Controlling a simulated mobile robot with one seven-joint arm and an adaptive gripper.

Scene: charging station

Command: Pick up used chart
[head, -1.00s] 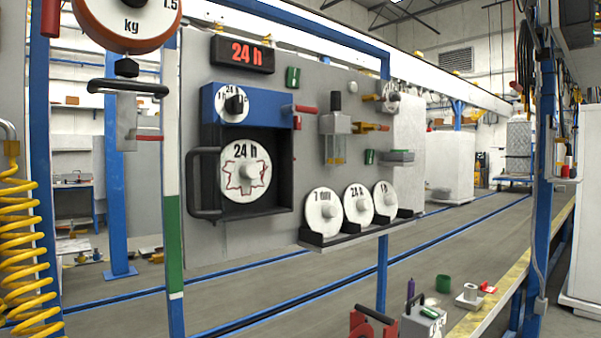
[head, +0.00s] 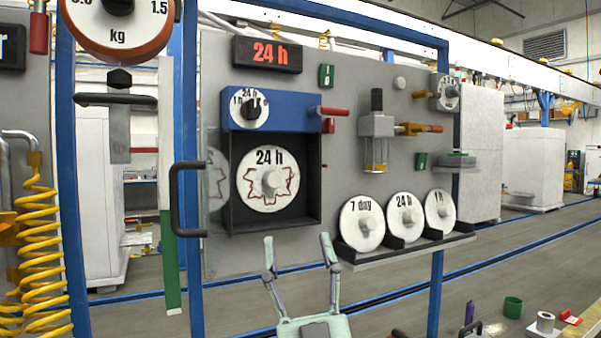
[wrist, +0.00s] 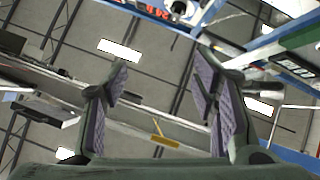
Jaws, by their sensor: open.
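The used chart (head: 290,187) is a white disc marked 24 h with a jagged red trace and a grey hub. It sits in the dark box of the blue-topped recorder (head: 312,205) on the grey panel. The recorder's front is open, and a clear door with a black handle (head: 186,205) stands out to its left. My gripper (head: 297,240) is open and empty, below and in front of the recorder, fingers pointing up. In the wrist view, my gripper (wrist: 160,100) shows both purple-padded fingers apart with nothing between them; the chart is not visible there.
Three white discs, marked 7 day (head: 349,223), 24 h (head: 396,213) and 1 h (head: 433,206), stand in a rack (head: 420,247) right of the recorder. A red lever (head: 330,111) juts out above it. A blue post (head: 189,270) stands left. A green cup (head: 512,307) is low right.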

